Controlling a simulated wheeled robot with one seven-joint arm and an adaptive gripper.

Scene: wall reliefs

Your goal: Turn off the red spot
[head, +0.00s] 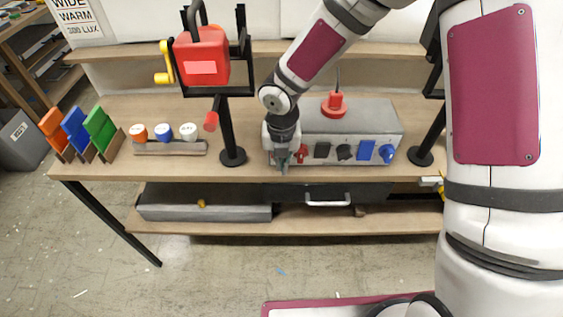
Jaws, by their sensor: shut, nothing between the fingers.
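A red lamp-like unit (201,58) with a pink panel and a yellow crank (165,62) hangs in a black bracket on a stand. A grey control box (350,115) sits on the bench with a red plug-like piece (334,105) on top. Its front has a red knob (301,154), a black switch (322,150), a black knob (344,152), a blue switch (365,150) and a blue knob (387,153). My gripper (282,168) is shut and empty, pointing down at the box's left front, just left of the red knob. I cannot tell whether it touches the box. Whether the lamp is lit is unclear.
Three labelled jars (163,133) stand in a wooden rack left of the stand. Orange, blue and green panels (75,128) stand at the bench's left end. My arm hides much of the right side.

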